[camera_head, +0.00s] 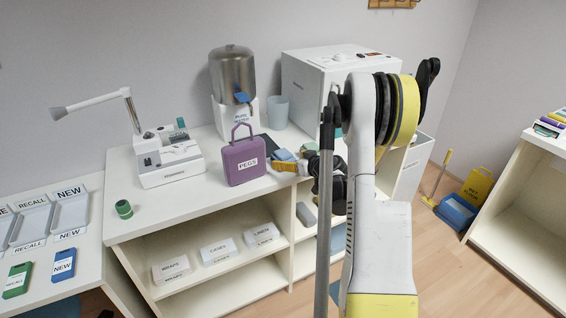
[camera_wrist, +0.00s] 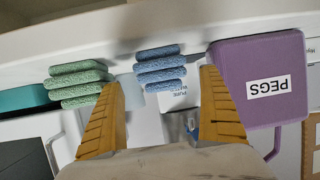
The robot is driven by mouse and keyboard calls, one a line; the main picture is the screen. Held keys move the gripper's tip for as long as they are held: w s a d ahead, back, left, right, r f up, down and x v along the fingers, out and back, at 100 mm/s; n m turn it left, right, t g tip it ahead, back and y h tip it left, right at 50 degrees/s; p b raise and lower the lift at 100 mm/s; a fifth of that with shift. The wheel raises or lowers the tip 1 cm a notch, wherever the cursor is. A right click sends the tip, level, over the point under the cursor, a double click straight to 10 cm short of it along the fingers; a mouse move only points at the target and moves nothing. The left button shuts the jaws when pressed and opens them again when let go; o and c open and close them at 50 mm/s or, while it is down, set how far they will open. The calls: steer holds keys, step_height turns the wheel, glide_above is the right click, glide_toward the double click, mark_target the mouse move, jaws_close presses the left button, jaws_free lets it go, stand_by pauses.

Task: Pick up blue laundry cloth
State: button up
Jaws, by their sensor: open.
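The blue laundry cloth (camera_wrist: 161,66) is a folded, layered stack. In the wrist view it lies between and just beyond the fingertips of my gripper (camera_wrist: 161,82). The yellow fingers are spread apart with nothing between them, and no contact with the cloth shows. In the head view the blue cloth (camera_head: 282,155) is on the white counter just right of the purple PEGS case, beside my gripper (camera_head: 290,164). My arm hides part of the area around it there.
The purple PEGS case (camera_wrist: 258,75) stands close on one side of the blue cloth. A green folded cloth stack (camera_wrist: 78,83) lies on the other side. A metal dispenser (camera_head: 232,75), a pale cup (camera_head: 278,112) and a white machine (camera_head: 325,80) stand behind.

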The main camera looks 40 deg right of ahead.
steer(key=b+x, duration=0.1)
steer(key=x, duration=0.3)
steer(key=shift+w+a+f, duration=0.1)
steer(key=shift+w+a, duration=0.05)
steer(key=shift+c, duration=1)
steer(key=c, duration=1.1)
steer(key=shift+r, duration=0.2)
steer(key=shift+c, duration=0.2)
